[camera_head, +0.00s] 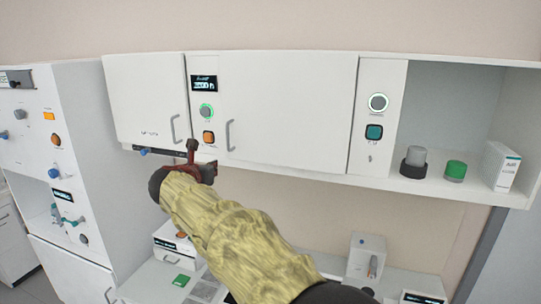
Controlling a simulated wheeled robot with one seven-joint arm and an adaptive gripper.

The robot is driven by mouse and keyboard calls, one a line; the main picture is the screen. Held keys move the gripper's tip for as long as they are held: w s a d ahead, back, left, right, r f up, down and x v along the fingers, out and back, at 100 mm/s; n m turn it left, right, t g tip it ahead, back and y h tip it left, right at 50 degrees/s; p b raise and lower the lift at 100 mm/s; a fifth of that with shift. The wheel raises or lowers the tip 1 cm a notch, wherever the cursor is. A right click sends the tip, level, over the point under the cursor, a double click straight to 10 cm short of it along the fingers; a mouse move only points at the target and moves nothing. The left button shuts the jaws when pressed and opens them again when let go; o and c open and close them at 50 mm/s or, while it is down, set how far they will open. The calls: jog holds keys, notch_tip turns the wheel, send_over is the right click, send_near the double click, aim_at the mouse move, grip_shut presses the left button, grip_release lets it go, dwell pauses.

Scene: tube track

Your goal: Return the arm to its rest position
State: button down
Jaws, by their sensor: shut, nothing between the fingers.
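My arm (225,230), in a yellow patterned sleeve with dark ends, reaches up from the bottom centre towards the wall cabinets. My dark red gripper (192,152) is at its far end, in front of the lower edge of the cabinets, just below the orange button (208,137). It is shut and holds nothing. I cannot tell whether it touches the cabinet. The arm hides part of the counter.
White wall cabinets (285,105) with handles and control panels span the middle. An open shelf (440,190) at right holds a grey-capped jar (415,160), a green-capped jar (455,170) and a white box (500,165). A tall unit (85,125) stands left. Devices crowd the counter below.

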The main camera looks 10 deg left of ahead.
jog(key=s+a+f+n+g+y, duration=0.1)
jog(key=s+a+f+n+y, duration=0.15)
jog(key=a+n, duration=0.35)
jog(key=s+a+f+n+y, duration=0.15)
jog(key=a+n+y, duration=0.25)
jog(key=n, duration=0.4)
jog(key=s+d+f+n+g+y+b, duration=0.1)
jog(key=s+d+f+n+g+b, duration=0.1)
jog(key=s+f+n+g, duration=0.25)
jog(key=s+d+f+n+g+y+b, duration=0.1)
jog(key=s+d+f+n+y, duration=0.15)
jog(key=s+n, duration=0.4)
jog(key=s+d+f+n+h+b, duration=0.3)
jog(key=s+d+f+b, duration=0.4)
jog(key=d, duration=1.1)
jog(key=s+d+f+n+g+h+b, duration=0.1)
jog(key=s+d+f+n+h+b, duration=0.2)
jog(key=s+d+f+b, duration=0.5)
jog(key=s+d+f+n+g+h+b, duration=0.1)
jog(key=s+d+f+n+h+b, duration=0.3)
jog(key=d, duration=2.5)
jog(key=shift+s+d+f+h+b, duration=0.25)
jog(key=shift+s+f+b, duration=0.65)
jog(key=shift+s+f, duration=1.85)
jog(key=shift+s+d+f+h+b, duration=0.2)
jog(key=shift+s+f+b, duration=1)
jog(key=shift+f, duration=2.7)
